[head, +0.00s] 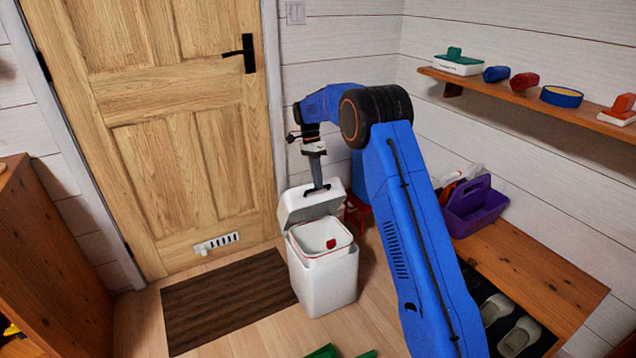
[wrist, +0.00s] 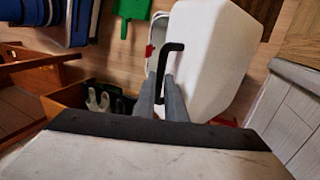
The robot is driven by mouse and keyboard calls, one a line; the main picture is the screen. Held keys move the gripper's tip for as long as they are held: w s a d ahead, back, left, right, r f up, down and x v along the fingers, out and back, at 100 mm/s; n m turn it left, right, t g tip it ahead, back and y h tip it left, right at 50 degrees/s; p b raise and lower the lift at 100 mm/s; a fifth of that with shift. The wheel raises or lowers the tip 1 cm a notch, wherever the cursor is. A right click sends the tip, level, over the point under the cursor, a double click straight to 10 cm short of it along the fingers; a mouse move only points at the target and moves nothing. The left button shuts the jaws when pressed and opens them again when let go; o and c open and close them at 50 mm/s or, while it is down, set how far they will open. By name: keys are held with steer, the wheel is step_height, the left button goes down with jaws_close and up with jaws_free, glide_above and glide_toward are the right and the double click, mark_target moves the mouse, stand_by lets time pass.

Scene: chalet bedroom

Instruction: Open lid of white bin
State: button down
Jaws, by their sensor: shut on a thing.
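The white bin (head: 326,287) stands on the floor by the door. Its lid (head: 308,209) is raised and tilted up at the back, so the opening shows. A small red item (head: 331,244) shows at the opening. My gripper (head: 316,186) is above the lid, shut on the dark lid handle (head: 318,190). In the wrist view the fingers (wrist: 172,92) close on the dark bent handle (wrist: 176,47), with the white lid (wrist: 215,55) beside it. The far side of the lid is hidden in the head view.
A brown mat (head: 225,300) lies left of the bin before the wooden door (head: 160,130). A red stool (head: 357,212) is behind the bin. A wooden bench (head: 530,265) with a purple caddy (head: 475,208) stands right. A wall shelf (head: 530,98) holds several small items.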

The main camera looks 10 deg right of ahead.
steer(key=shift+f, duration=0.2)
stand_by(0.6)
steer(key=c, duration=1.8)
jaws_free()
steer(key=shift+w+r, duration=0.1)
steer(key=shift+r, duration=0.05)
